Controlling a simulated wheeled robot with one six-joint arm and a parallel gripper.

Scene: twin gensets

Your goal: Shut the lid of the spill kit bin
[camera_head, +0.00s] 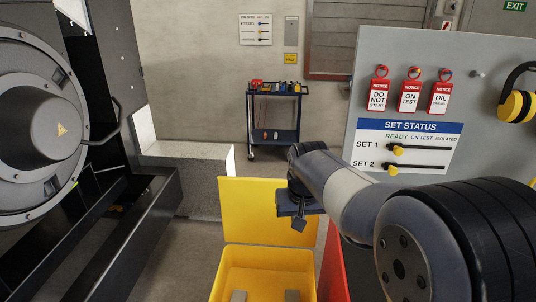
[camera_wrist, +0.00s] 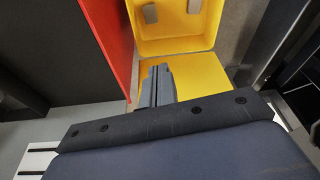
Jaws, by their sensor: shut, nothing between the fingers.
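The yellow spill kit bin (camera_head: 268,268) stands at the bottom middle of the head view, and its inside shows from above. Its yellow lid (camera_head: 247,205) stands open, raised at the bin's far edge. Two grey items lie inside the bin. In the wrist view the bin (camera_wrist: 178,47) is at the top, with the lid (camera_wrist: 198,84) below it. My gripper (camera_head: 299,225) is shut and empty, and covers the lid's right part in the head view. In the wrist view my gripper (camera_wrist: 157,70) overlaps the lid's edge; I cannot tell whether it touches.
A red surface (camera_head: 336,265) stands right beside the bin. The grey status board (camera_head: 410,145) with tags rises at the right. A genset (camera_head: 40,130) and its black frame are at left. A pale block (camera_head: 190,172) and a tool cart (camera_head: 274,118) stand behind.

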